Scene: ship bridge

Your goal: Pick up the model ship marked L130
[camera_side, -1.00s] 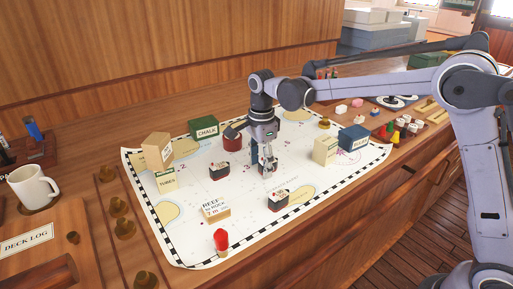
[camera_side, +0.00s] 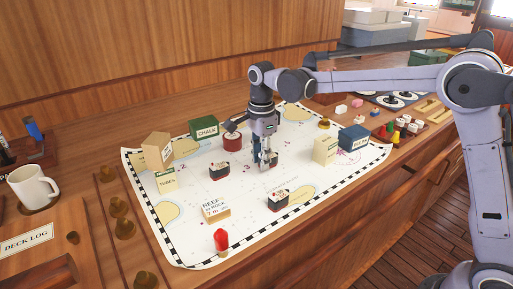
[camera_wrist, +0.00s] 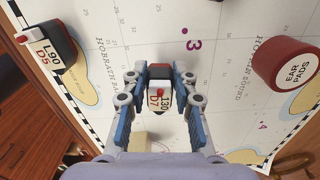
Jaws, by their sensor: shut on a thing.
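The model ship marked L130 (camera_wrist: 160,95), with its label reading 130 D7 and a red part on top, sits between the two fingers of my gripper (camera_wrist: 160,88) in the wrist view. My gripper is shut on it, with one finger on each side. In the side view my gripper (camera_side: 267,160) points down over the middle of the chart and largely hides the ship. Whether the ship is clear of the chart is hard to tell.
Another ship, marked L.90 D5 (camera_wrist: 45,50), and a red EAR PADS drum (camera_wrist: 290,65) lie on either side. The chart (camera_side: 240,195) also bears two ships (camera_side: 219,171) (camera_side: 278,199), a REEF block (camera_side: 215,208), a red buoy (camera_side: 221,239) and several boxes, including CHALK (camera_side: 204,128).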

